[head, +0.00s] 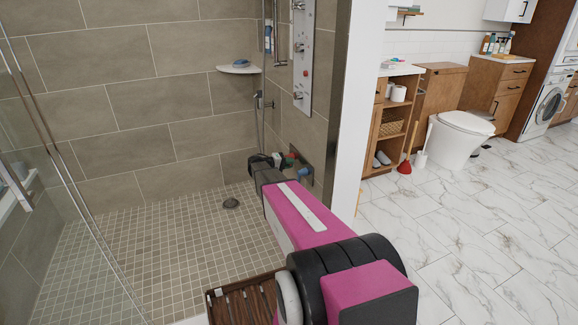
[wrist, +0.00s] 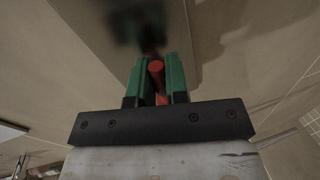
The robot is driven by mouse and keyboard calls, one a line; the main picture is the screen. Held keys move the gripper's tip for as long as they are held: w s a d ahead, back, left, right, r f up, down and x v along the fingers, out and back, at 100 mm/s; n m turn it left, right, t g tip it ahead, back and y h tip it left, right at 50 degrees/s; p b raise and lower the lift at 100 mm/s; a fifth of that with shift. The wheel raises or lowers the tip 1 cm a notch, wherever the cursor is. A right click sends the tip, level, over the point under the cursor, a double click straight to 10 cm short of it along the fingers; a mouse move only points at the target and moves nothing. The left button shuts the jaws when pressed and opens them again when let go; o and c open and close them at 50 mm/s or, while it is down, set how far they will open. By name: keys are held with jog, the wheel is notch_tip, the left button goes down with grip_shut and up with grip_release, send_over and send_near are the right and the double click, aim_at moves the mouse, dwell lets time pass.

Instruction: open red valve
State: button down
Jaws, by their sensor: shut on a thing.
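The red valve (wrist: 156,68) shows in the wrist view as a small red knob between the green fingers of my gripper (wrist: 158,75). The fingers are shut on it, one on each side. A dark, blurred shape lies just beyond the fingertips.
A small blue part (head: 304,172) sits just right of my gripper at a grey wall plate. A shower panel (head: 303,60) and a corner shelf (head: 239,69) are above. A wooden stool (head: 245,296) stands near my arm. The tiled shower floor (head: 160,240) is mostly clear.

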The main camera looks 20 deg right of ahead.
jog(key=shift+r+n, duration=0.2)
jog(key=shift+n, duration=0.2)
dwell(0.3)
jog(key=c, duration=1.1)
grip_release()
jog(key=shift+a+r, duration=0.1)
jog(key=shift+a, duration=0.05)
jog(key=a, duration=0.3)
jog(key=a+r, duration=0.1)
jog(key=a, duration=0.3)
jog(key=a+r, duration=0.1)
jog(key=a, duration=0.2)
jog(key=shift+s+a, duration=0.15)
jog(key=shift+s, duration=0.05)
jog(key=shift+s, duration=0.1)
